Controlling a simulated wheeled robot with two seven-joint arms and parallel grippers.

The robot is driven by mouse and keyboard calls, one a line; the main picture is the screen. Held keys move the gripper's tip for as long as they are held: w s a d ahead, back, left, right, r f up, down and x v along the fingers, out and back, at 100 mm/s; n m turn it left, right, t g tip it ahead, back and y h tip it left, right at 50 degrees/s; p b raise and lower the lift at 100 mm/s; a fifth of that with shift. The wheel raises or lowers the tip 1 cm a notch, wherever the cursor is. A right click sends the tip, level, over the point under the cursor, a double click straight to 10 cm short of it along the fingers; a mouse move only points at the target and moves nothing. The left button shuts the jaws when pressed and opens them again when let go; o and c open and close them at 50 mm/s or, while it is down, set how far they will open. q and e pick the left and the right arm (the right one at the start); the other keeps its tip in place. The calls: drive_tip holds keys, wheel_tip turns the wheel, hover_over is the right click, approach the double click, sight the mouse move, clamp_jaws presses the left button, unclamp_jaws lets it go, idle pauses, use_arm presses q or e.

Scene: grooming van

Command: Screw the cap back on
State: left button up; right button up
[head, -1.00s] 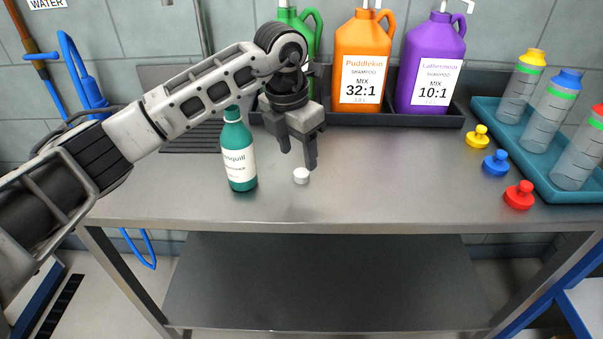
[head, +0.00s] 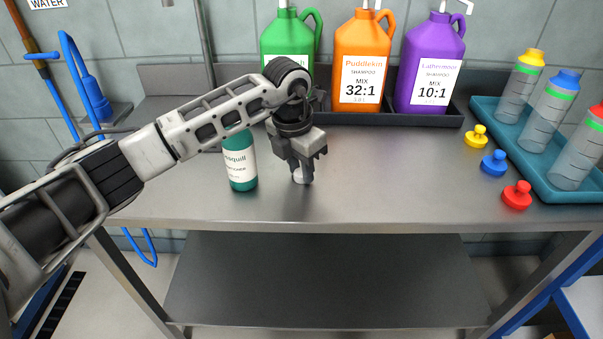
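The white cap (head: 299,178) sits on the steel table, right of the teal bottle. My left gripper (head: 303,174) points down over the cap, its fingers at the cap's level. One finger covers part of the cap; whether the fingers press on it I cannot tell. The teal bottle (head: 240,168) with a white label stands upright to the left of the gripper. Its neck and top are hidden behind my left arm. My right gripper is not in view.
Green (head: 288,40), orange (head: 361,60) and purple (head: 430,60) jugs stand in a dark tray at the back. Yellow (head: 476,136), blue (head: 494,163) and red (head: 517,195) stoppers lie right, beside a teal tray (head: 540,172) of clear bottles. The table front between is clear.

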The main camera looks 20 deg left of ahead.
use_arm(q)
drive_tip(key=shift+r, duration=0.1)
drive_tip(key=shift+r, duration=0.2)
wheel_tip(320, 180, up, 2)
drive_tip(key=shift+w+r+b, duration=0.1)
drive_tip(key=shift+r+b, duration=0.1)
drive_tip(key=shift+b, duration=0.35)
drive_tip(key=s+d+r+b, duration=0.1)
drive_tip(key=s+r+b, duration=0.1)
drive_tip(key=s+r, duration=0.8)
drive_tip(key=s, duration=0.4)
drive_tip(key=shift+s+d, duration=0.1)
